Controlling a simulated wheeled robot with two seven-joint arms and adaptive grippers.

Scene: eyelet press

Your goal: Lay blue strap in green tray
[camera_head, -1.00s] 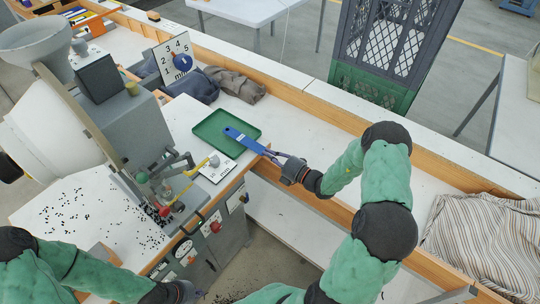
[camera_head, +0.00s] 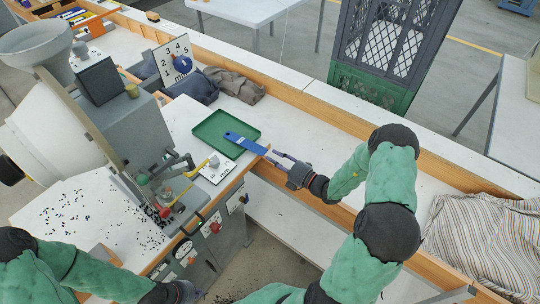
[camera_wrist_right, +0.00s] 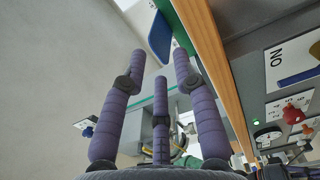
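The blue strap (camera_head: 245,143) lies with its far end inside the green tray (camera_head: 212,141) and crosses the tray's right rim, its near end reaching the machine table's edge. The strap also shows beyond the fingertips in the right wrist view (camera_wrist_right: 158,42). My right gripper (camera_head: 274,158) is just right of the strap's near end. Its purple fingers (camera_wrist_right: 163,62) are spread, with nothing visible between them. My left gripper (camera_head: 190,291) is at the bottom edge beside the machine, mostly hidden by its arm.
The grey eyelet press (camera_head: 135,125) stands left of the tray, with small dark pieces scattered on its table. A white card (camera_head: 215,169) lies below the tray. Dark cloths (camera_head: 232,86) lie behind it. A wooden ledge (camera_head: 330,112) runs beside the white bench. A striped cloth (camera_head: 485,240) lies at right.

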